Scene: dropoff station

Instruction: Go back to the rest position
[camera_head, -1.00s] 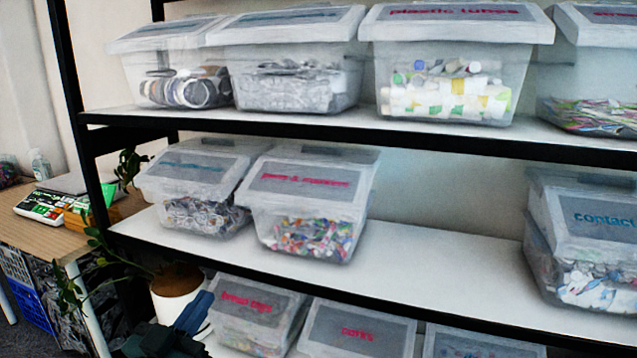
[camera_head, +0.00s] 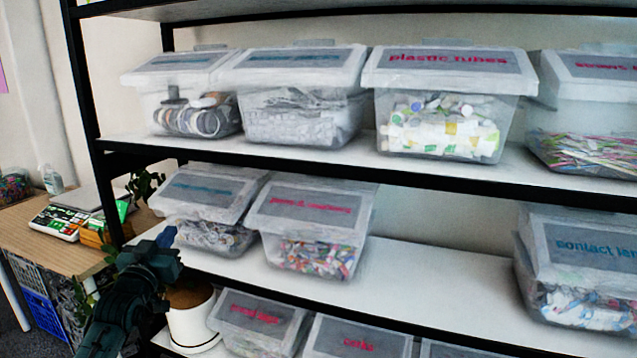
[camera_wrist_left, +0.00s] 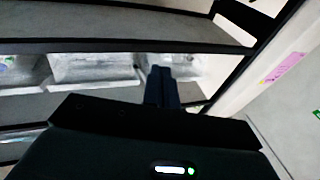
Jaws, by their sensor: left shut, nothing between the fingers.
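My left gripper (camera_head: 167,237) shows at the lower left in the head view, at the end of my dark arm. It is in front of the left end of the middle shelf (camera_head: 420,268), beside the bin with blue lettering (camera_head: 205,192). In the left wrist view its dark blue fingers (camera_wrist_left: 162,86) are together and hold nothing. They point toward the shelving, apart from the bins as far as I can see. My right gripper is not in view.
Lidded clear bins, such as the plastic tubes bin (camera_head: 441,105), stand on the black-framed shelves. A contact lens bin (camera_head: 590,262) is at the right. A potted plant's white pot (camera_head: 190,325) stands low near my left arm. A wooden table (camera_head: 50,240) is at the left.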

